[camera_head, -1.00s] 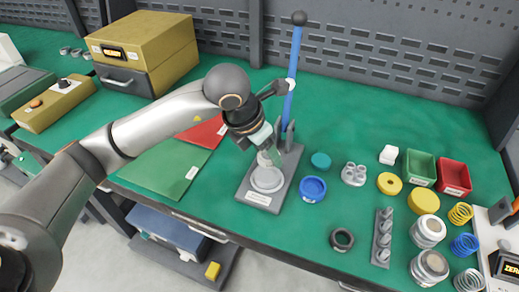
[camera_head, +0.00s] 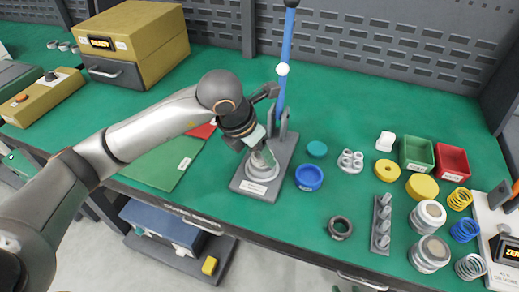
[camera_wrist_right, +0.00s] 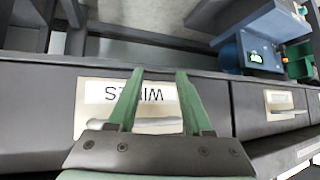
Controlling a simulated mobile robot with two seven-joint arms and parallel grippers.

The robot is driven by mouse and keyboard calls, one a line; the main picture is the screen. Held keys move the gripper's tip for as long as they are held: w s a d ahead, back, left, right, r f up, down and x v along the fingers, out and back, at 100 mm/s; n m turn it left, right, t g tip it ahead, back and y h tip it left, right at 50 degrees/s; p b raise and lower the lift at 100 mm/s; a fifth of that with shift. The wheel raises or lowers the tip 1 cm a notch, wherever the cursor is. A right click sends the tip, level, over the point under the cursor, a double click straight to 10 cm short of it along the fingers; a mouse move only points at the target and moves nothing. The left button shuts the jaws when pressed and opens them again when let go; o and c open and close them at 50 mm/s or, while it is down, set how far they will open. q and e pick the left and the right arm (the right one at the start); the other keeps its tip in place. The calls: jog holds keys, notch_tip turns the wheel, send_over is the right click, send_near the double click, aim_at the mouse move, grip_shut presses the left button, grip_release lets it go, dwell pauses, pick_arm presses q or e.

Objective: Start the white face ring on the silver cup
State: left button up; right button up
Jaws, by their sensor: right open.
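My left gripper (camera_head: 262,144) points down at the small press with the blue lever. Its fingers hide part of a pale silver round piece, seemingly the silver cup (camera_head: 259,173), on the press base. I cannot tell whether these fingers hold anything. I cannot make out the white face ring for certain; it may be hidden at the press. My right gripper shows only as green fingertips (camera_head: 346,289) at the bottom edge of the head view. In the right wrist view, its fingers (camera_wrist_right: 156,75) are open and empty, facing a dark drawer front with a white label.
The press (camera_head: 243,184) stands with its blue lever (camera_head: 287,40) upright. To its right are a blue dish (camera_head: 308,177), a dark ring (camera_head: 340,227), a post rack (camera_head: 381,222), silver cylinders (camera_head: 429,215), springs and green and red bins (camera_head: 452,163). Green table lies bare between them.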

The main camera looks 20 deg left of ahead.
aim_at(260, 156)
dwell(0.5)
pick_arm(q)
jog(key=shift+f+b, duration=0.4)
jog(key=shift+b, duration=0.1)
jog(key=o, duration=1.1)
jog(key=shift+c, duration=0.2)
jog(key=shift+r+p, duration=2.2)
jog(key=shift+r, duration=1.35)
